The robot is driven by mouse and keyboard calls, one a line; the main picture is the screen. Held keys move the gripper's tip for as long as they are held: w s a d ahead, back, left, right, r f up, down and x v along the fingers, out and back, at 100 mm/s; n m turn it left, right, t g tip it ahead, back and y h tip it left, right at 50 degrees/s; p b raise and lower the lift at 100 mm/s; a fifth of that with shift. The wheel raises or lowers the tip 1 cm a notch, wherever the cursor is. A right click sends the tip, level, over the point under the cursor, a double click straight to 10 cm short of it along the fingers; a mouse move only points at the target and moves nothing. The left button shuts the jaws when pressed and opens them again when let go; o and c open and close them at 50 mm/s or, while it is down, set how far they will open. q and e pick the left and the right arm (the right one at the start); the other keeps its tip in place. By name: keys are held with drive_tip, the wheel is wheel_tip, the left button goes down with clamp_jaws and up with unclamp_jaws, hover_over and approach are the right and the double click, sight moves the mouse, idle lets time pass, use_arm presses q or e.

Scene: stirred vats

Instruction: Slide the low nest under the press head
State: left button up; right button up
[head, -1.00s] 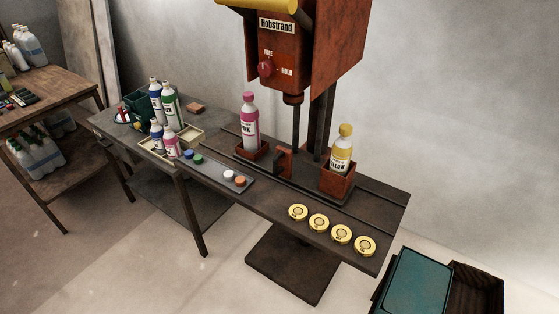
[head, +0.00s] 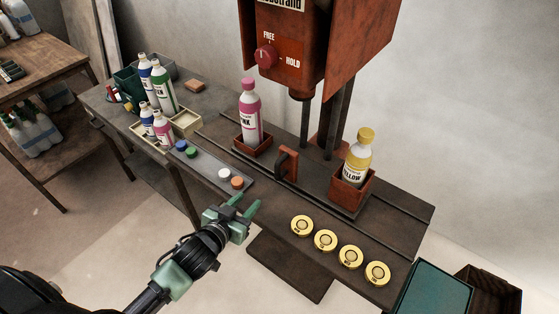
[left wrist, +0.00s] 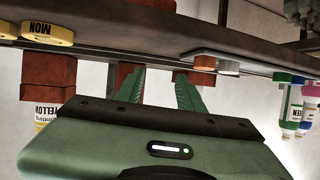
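On the press bench a slide carries two red nests. The left, shallower-looking low nest (head: 252,149) holds an upright pink bottle (head: 251,118). The right, taller nest (head: 351,191) holds an upright yellow bottle (head: 358,155). A red handle (head: 287,165) stands between them. The press head (head: 300,95) hangs above the gap between the nests, with neither bottle under it. My left gripper (head: 246,204) is open and empty in front of the bench's edge, apart from the handle. The left wrist view shows its spread fingers (left wrist: 160,90), with red parts behind. My right gripper is not in view.
Several yellow discs (head: 325,240) lie along the bench's front right. A cap strip (head: 215,170) with coloured caps lies at the front left. Bottles and trays (head: 186,122) stand farther left. The press's red knob (head: 265,56) points towards FREE. A teal-topped box (head: 432,288) stands at lower right.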

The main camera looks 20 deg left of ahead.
sight(276, 169)
use_arm(q)
drive_tip(key=w+d+r+m+h, duration=0.1)
drive_tip(key=w+d+r+h, duration=0.1)
drive_tip(key=w, duration=0.1)
drive_tip(key=w+d+r+m+t+h+p, duration=0.1)
drive_tip(key=w+d+r+m+h, duration=0.1)
drive_tip(key=w+h, duration=0.1)
drive_tip(key=w+d+r+m+t+h, duration=0.1)
drive_tip(key=w+d+r+h, duration=0.1)
drive_tip(key=w, duration=0.2)
drive_tip(key=shift+w+h, duration=0.1)
drive_tip(key=shift+h, duration=0.2)
clamp_jaws()
drive_tip(key=shift+f, duration=0.1)
idle(1.4)
